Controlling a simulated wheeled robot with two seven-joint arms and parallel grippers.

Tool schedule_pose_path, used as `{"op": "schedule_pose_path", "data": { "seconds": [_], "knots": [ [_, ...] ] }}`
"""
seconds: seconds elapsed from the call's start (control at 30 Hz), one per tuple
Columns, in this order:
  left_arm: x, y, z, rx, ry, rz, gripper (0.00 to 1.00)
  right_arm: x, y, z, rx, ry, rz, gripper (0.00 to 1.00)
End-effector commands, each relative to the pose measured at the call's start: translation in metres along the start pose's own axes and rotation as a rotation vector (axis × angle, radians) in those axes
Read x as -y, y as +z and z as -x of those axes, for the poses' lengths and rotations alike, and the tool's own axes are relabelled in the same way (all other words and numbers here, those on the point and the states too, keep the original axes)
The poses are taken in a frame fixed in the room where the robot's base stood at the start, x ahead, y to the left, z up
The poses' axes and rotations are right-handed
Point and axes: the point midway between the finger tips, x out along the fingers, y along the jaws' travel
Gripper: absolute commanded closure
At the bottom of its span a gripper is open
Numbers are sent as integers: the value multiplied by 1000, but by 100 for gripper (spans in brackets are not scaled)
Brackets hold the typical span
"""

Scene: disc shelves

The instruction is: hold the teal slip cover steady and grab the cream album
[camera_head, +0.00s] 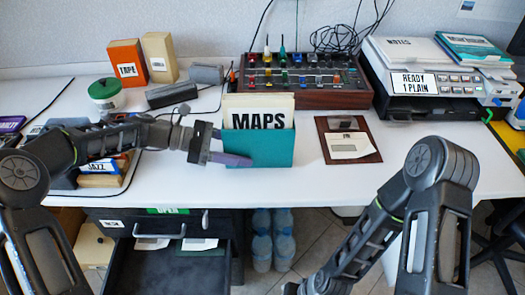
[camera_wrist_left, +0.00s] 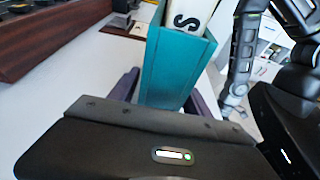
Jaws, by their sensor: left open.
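The teal slip cover (camera_head: 268,151) stands upright on the white table near its front edge. The cream album (camera_head: 258,112), marked MAPS, stands inside it with its upper part showing above the rim. In the left wrist view the cover (camera_wrist_left: 172,72) stands between the fingers, and the album's top (camera_wrist_left: 188,15) shows at its open end. My left gripper (camera_head: 231,146) is open, with one finger in front of the cover and the other mostly hidden behind it. Whether the fingers touch the cover cannot be told.
A brown board (camera_head: 365,155) with a paper lies right of the cover. A mixer (camera_head: 310,82) stands behind, and a printer (camera_head: 425,105) at right. A green-lidded jar (camera_head: 105,95) and boxes (camera_head: 128,62) stand at back left. A drawer (camera_head: 165,265) is open below the table.

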Motion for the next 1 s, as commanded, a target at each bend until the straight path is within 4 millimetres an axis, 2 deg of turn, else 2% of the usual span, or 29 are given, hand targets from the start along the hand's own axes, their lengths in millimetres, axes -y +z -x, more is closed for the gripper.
{"op": "schedule_pose_path", "data": {
  "seconds": [0.1,0.3,0.67,1.0],
  "knots": [
    [1,2,-16,-1,-3,1,44,2,0,4,-1,0,1,64],
    [0,1,-32,0,-2,2,44,2,0,5,-1,0,1,64],
    [0,0,-35,-1,0,2,44,2,0,5,-1,0,1,64],
    [0,0,-35,-1,0,2,70,2,0,5,-1,0,0,64]
  ]
}}
